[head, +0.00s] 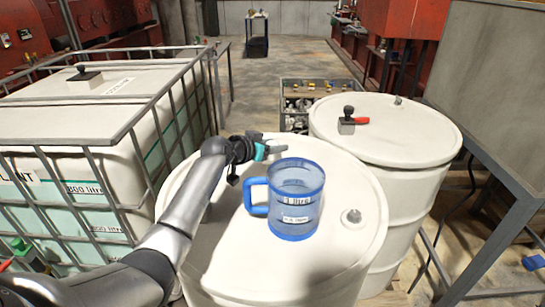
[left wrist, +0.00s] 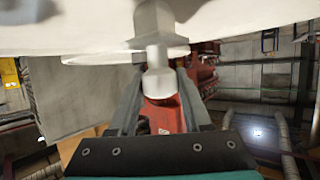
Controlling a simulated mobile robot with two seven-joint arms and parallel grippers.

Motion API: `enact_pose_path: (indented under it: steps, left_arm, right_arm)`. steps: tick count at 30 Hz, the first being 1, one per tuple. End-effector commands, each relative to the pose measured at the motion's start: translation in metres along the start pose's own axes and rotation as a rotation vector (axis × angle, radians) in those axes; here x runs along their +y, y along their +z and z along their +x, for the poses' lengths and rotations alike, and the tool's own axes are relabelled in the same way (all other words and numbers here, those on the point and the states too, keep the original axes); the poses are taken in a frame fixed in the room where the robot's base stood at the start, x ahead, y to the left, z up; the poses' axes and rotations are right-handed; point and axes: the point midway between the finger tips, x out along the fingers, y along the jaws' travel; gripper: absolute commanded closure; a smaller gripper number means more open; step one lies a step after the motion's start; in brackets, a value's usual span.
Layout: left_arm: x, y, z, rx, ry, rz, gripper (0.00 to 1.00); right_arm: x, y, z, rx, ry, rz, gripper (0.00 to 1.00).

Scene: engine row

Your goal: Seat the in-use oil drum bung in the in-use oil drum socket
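In the left wrist view a pale grey bung (left wrist: 159,82) with a wide flange stands between the fingertips of my left gripper (left wrist: 160,92). The fingers look closed against its narrow head, and its body extends past the flange toward a white surface. In the head view my left gripper (head: 277,144) is over the far part of the front white drum (head: 225,262), behind a blue jug; the bung is not clear there. A grey knob-like fitting on a pale ring (head: 353,216) shows on that drum's top. I cannot tell which fitting is the socket. My right gripper is out of view.
The clear blue jug (head: 296,205) stands on the front drum, close to my gripper. A second white drum (head: 425,140) stands behind right, with a black-knobbed, red-handled item (head: 347,120) on top. A caged white tank (head: 100,135) is at left. A grey cabinet (head: 498,85) is at right.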

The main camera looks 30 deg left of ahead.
Motion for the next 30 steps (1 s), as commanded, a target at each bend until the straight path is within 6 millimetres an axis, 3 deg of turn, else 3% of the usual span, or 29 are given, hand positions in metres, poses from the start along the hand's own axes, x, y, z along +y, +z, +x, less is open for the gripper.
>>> enact_pose_path:
  steps: [2,12,24,30]
  left_arm:
    - [0.0,0.0,0.0,0.0,0.0,0.0,0.62]
    - [0.0,0.0,0.0,0.0,0.0,0.0,1.0]
    - [0.0,-0.001,-0.001,0.001,-0.001,0.001,1.0]
    - [-0.001,-0.014,-0.006,0.003,-0.001,0.003,1.0]
  right_arm:
    - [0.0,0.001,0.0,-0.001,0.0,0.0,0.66]
    - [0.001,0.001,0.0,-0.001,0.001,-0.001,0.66]
    - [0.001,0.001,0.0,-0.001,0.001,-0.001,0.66]
    - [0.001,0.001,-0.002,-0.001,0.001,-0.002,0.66]
